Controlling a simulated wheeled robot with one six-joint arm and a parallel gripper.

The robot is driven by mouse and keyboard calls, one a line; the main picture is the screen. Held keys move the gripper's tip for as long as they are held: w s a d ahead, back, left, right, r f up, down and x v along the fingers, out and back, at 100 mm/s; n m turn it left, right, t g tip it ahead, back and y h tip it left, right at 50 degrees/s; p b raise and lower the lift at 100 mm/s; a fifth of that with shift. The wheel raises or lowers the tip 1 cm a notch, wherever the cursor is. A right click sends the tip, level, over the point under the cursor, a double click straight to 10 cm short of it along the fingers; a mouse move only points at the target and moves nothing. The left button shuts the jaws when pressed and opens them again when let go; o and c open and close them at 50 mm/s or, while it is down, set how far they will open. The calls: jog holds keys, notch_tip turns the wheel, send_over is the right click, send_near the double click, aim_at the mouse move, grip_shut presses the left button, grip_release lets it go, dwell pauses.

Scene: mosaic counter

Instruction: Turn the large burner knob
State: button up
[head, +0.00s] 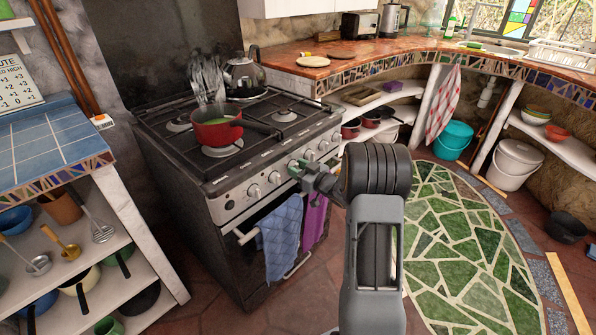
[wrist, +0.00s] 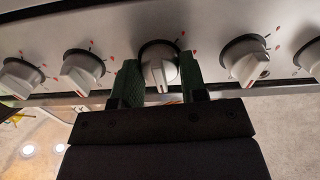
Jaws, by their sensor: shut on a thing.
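The stove (head: 185,160) has a row of white knobs along its front panel. In the wrist view, one white burner knob (wrist: 160,74) with a dark ring behind it sits between the green fingers of my gripper (wrist: 158,80), and the gripper is shut on it. Its pointer ridge stands roughly upright. In the head view, my gripper (head: 301,170) reaches the panel from the right and covers the knob it holds. I cannot tell from the markings which burner this knob serves.
Other knobs flank it closely, one to the left (wrist: 82,72) and one to the right (wrist: 245,60). A red pot (head: 215,130) and a kettle (head: 244,76) stand on the stove. A blue towel (head: 281,240) and a purple towel (head: 314,222) hang below the panel.

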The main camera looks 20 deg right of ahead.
jog(key=n+b, duration=0.6)
jog(key=shift+f, duration=0.2)
jog(key=n+b, duration=0.3)
jog(key=shift+r+n+b, duration=0.15)
jog(key=shift+n+b, duration=0.5)
jog(key=shift+n, duration=0.15)
jog(key=shift+r, duration=0.1)
jog(key=o, duration=0.9)
jog(key=shift+d, duration=0.1)
jog(key=p+v, duration=0.3)
jog(key=v, duration=1)
jog(key=shift+s, duration=0.35)
